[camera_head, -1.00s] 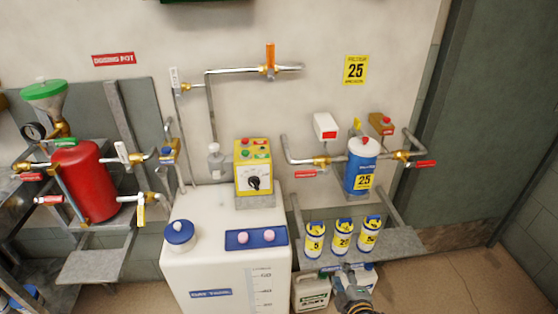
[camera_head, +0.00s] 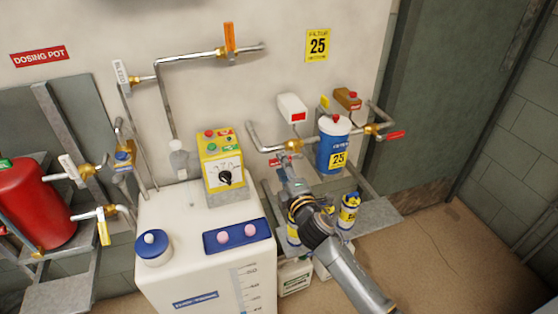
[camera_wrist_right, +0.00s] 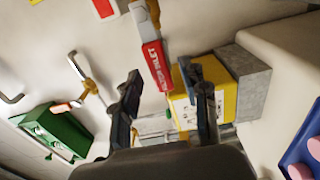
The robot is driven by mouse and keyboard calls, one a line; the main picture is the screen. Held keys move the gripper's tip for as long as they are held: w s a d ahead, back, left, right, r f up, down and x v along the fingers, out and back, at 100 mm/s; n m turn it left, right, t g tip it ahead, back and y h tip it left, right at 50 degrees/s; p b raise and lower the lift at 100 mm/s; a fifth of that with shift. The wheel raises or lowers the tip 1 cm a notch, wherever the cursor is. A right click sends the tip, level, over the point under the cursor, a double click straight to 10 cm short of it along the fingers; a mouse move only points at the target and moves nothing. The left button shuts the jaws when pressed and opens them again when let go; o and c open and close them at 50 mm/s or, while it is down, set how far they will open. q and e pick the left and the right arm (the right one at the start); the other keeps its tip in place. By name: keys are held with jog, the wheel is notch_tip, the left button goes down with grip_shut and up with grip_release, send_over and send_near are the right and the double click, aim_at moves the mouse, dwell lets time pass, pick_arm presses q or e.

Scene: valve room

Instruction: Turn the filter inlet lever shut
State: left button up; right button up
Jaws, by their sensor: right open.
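The filter inlet lever (camera_wrist_right: 156,66) has a red grip with white lettering. In the wrist view it lies between the two fingers of my right gripper (camera_wrist_right: 163,80), which is open; I cannot tell whether either finger touches it. In the head view the red lever (camera_head: 277,161) shows left of the gripper tip, under the pipe left of the blue filter (camera_head: 333,155). My right gripper (camera_head: 289,167) reaches up to it from the lower right and partly hides it. My left gripper is not in view.
A yellow control box (camera_head: 221,160) stands left of the gripper on the white tank (camera_head: 190,218). A white box (camera_head: 292,108) is above the inlet pipe. A small canister (camera_head: 349,210) stands on the shelf (camera_head: 382,214), close to my arm.

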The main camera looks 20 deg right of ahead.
aim_at(279, 164)
jog(key=shift+w, duration=1.5)
jog(key=shift+c, duration=0.2)
grip_shut()
